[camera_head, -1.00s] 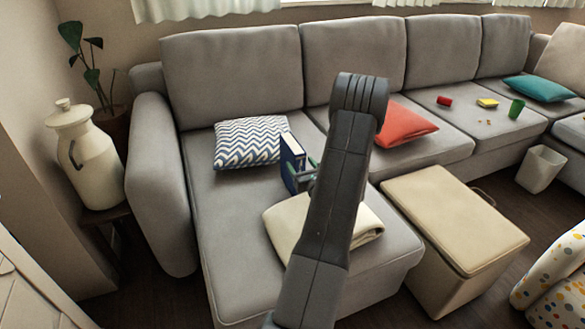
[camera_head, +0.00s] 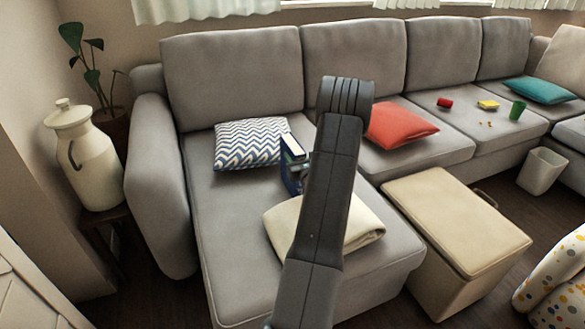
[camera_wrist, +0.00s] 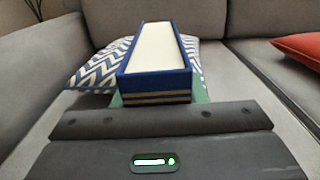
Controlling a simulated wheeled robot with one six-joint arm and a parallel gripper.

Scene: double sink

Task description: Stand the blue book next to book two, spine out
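The blue book (camera_head: 286,176), with pale page edges on top, stands upright on the sofa seat. In the wrist view the blue book (camera_wrist: 155,86) shows gold stripes on the end facing my gripper. My gripper (camera_head: 302,167) is at the book, partly hidden behind my arm. In the wrist view green parts, apparently its fingers, show along both sides of the book. I cannot tell whether they press on it. I cannot make out book two in either view.
A zigzag cushion (camera_head: 248,143) lies just behind the book, close to it. A folded cream blanket (camera_head: 365,225) lies in front. A red cushion (camera_head: 400,124) is to the right. A beige ottoman (camera_head: 455,225) stands before the sofa. Seat left of the book is free.

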